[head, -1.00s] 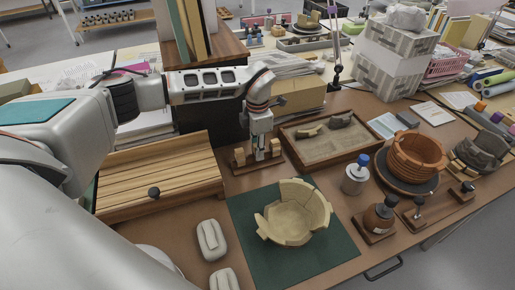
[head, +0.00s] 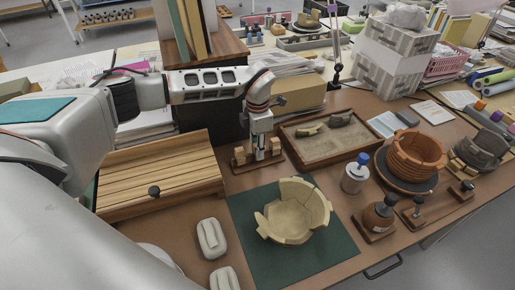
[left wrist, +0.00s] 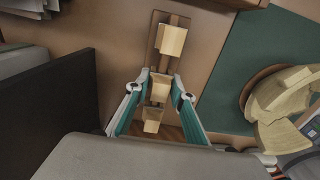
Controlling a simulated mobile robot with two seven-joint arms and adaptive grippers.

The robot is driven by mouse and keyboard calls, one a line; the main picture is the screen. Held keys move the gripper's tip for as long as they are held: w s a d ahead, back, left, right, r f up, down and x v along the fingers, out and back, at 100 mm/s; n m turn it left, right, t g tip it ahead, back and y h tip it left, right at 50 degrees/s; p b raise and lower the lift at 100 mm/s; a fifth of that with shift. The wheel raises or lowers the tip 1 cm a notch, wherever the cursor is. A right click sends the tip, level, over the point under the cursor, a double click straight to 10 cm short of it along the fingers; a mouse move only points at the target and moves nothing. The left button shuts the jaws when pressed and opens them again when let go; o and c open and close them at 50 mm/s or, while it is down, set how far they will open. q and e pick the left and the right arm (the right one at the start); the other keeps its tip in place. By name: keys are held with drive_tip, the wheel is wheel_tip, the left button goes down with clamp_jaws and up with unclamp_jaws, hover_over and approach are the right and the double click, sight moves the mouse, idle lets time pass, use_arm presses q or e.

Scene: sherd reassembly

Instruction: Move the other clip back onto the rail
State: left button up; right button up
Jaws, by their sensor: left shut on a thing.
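The rail (head: 258,166) is a brown wooden strip standing on the table, right of the slatted wooden board. Pale wooden clips sit along it, one at the left end (head: 240,156) and one at the right (head: 274,146). My left gripper (head: 260,155) points down over the middle of the rail. In the left wrist view, its teal-sided fingers (left wrist: 161,86) are shut on a pale clip (left wrist: 158,92) between the two others, a far one (left wrist: 171,40) and a near one (left wrist: 152,121). I cannot tell whether the held clip touches the rail. My right gripper is out of view.
A cream, partly rebuilt bowl (head: 294,211) stands on a green mat (head: 262,263) in front. A sand tray (head: 334,153) with sherds lies close right of the rail. The slatted board (head: 160,172) is close left. A blue-capped jar (head: 356,174) stands farther right.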

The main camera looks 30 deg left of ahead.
use_arm(q)
drive_tip(key=o, duration=0.8)
drive_tip(key=shift+o, duration=0.2)
drive_tip(key=shift+r, duration=0.1)
wheel_tip(320, 180, up, 12)
